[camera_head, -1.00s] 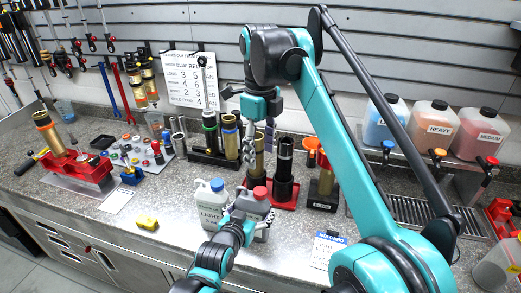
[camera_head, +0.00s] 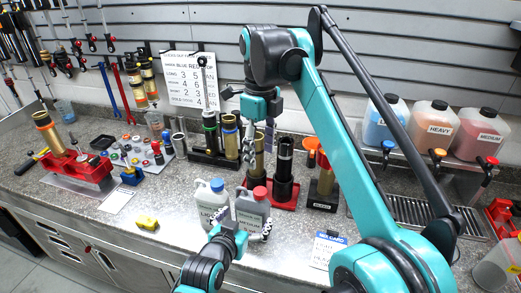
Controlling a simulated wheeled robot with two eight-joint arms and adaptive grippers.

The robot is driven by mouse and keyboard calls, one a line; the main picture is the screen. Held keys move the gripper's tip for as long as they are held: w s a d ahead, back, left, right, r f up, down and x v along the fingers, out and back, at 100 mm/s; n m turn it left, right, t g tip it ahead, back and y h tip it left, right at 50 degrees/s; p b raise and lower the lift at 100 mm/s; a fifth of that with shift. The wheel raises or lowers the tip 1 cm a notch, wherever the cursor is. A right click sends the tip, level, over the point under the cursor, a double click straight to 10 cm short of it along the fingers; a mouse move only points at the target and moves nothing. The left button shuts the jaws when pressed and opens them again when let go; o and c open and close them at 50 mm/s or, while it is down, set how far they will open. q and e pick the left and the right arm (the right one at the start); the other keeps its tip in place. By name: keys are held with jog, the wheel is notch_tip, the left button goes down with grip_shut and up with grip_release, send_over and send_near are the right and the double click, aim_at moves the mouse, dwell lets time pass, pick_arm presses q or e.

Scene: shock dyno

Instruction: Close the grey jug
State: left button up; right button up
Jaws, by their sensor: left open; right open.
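My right gripper (camera_head: 259,146) is open and empty, pointing down above and behind the grey jug, near the upright shock bodies.
Dark and gold cylinders stand in a red holder (camera_head: 286,203) just behind the grey jug. A yellow block (camera_head: 147,222) lies on the bench to the left. A white card (camera_head: 326,247) lies to the right. Large fluid containers (camera_head: 433,125) stand on a shelf at right.

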pick_arm(q)
jog(key=v, duration=0.7)
jog(key=shift+f, duration=0.1)
pick_arm(e)
jog(key=shift+d, duration=0.1)
pick_arm(q)
jog(key=s+a+f+n+g+y, duration=0.2)
jog(key=s+a+f, duration=0.1)
jog(key=a, duration=0.4)
jog(key=s+a+f+n+g+y, duration=0.2)
jog(key=s+a+f+g, duration=0.1)
jog(key=a, duration=0.4)
jog(key=s+f, duration=0.1)
jog(key=s, duration=0.1)
jog(key=shift+s+f+g+y, duration=0.25)
jog(key=shift+s+g+y, duration=0.05)
jog(key=shift+s+y, duration=0.1)
pick_arm(e)
jog(key=s+d+f+n+t, duration=0.2)
jog(key=s+d+f+n, duration=0.3)
jog(key=f+n, duration=0.3)
jog(key=s+d+f+n+t, duration=0.2)
jog(key=s+d+f+n, duration=0.3)
jog(key=s+f+n, duration=0.2)
jog(key=s+d+f+n+t, duration=0.3)
jog(key=s+d+f+n, duration=0.2)
jog(key=f+n, duration=0.5)
jog(key=shift+s+d, duration=0.15)
jog(key=shift+s, duration=0.5)
